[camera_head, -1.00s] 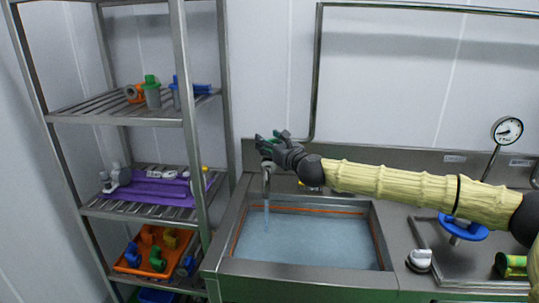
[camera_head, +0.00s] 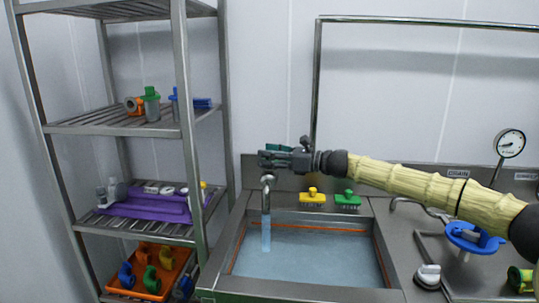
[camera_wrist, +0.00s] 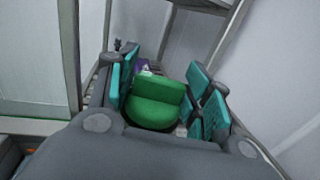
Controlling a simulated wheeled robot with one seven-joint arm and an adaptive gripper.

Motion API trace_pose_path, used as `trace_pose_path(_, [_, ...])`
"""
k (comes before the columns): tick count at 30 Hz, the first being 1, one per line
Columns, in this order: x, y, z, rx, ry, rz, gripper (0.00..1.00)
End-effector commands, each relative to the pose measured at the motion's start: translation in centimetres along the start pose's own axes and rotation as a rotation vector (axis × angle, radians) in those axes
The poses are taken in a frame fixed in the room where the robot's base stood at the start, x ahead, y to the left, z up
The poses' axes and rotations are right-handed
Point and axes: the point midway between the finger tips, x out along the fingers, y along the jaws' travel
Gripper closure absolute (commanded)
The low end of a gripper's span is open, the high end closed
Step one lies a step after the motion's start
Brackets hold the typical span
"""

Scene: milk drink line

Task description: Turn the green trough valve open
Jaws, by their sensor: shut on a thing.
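My gripper (camera_head: 262,158) is raised at the back left of the trough, above the curved spout (camera_head: 268,180), and points left. In the wrist view its teal-padded fingers are around a green rounded piece (camera_wrist: 156,107) with a flat raised part, and are shut on it. I cannot tell whether this piece is fixed to anything. A green T-shaped handle (camera_head: 347,198) sits on the trough's back ledge, right of a yellow one (camera_head: 312,196). My gripper is apart from both. Water (camera_head: 266,232) runs from the spout into the trough.
The steel trough (camera_head: 222,262) holds water. A steel rack (camera_head: 187,150) with colored parts stands at the left. A gauge (camera_head: 510,143), a blue wheel (camera_head: 472,238) and a white knob (camera_head: 429,274) are at the right.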

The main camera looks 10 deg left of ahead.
Motion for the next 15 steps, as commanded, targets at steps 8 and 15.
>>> trace_pose_path(8, [0.02,-0.16,0.21,0.0,0.001,0.128,0.74])
trace_pose_path(15, [0.0,-0.13,0.14,-0.001,0.001,0.189,0.74])
